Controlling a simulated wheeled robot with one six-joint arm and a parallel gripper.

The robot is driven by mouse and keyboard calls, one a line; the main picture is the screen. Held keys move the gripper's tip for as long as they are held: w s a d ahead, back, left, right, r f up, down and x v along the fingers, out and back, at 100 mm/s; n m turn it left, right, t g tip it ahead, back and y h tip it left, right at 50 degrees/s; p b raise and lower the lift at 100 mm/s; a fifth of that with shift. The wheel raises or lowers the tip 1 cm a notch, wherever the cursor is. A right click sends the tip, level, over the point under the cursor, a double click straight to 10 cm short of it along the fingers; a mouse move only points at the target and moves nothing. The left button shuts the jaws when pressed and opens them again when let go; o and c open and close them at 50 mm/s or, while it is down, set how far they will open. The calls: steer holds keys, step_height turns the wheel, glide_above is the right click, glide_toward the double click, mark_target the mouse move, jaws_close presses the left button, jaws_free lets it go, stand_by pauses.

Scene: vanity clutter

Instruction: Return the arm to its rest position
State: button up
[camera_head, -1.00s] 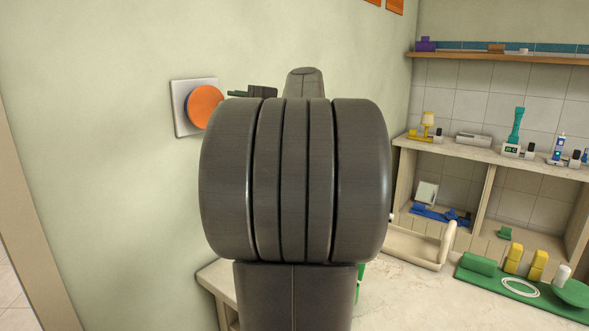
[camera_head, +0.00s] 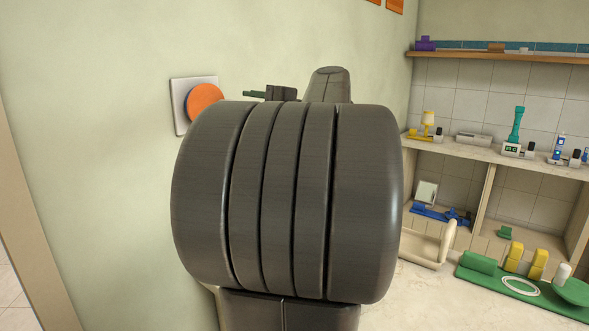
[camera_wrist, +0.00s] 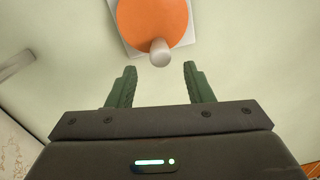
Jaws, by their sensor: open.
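My gripper (camera_wrist: 160,82) shows in the wrist view with its two green fingers apart and nothing between them. An orange round disc (camera_head: 205,103) sits on a white plate (camera_head: 180,104) on the wall, left of the gripper. In the wrist view the orange disc (camera_wrist: 150,18) lies beyond the fingertips, with a pale knob (camera_wrist: 160,53) in front of it. The fingers look clear of both.
A counter (camera_head: 420,290) lies at the right, partly hidden by my arm. It holds a green tray (camera_head: 500,285), yellow blocks (camera_head: 537,264) and a cream holder (camera_head: 428,247). A shelf unit (camera_head: 460,147) with small items stands behind. A wooden wall shelf (camera_head: 480,56) is above.

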steer(key=v, duration=0.8)
steer(key=p+x, duration=0.1)
steer(key=x, duration=1.3)
steer(key=shift+w+a+r, duration=0.15)
steer(key=shift+a, duration=0.05)
steer(key=shift+d+m+p, duration=0.15)
steer(key=shift+m+p, duration=0.85)
steer(key=shift+p, duration=0.1)
steer(key=shift+s+f+m+p, duration=0.2)
steer(key=shift+f+m+p, duration=0.8)
steer(key=shift+m, duration=0.4)
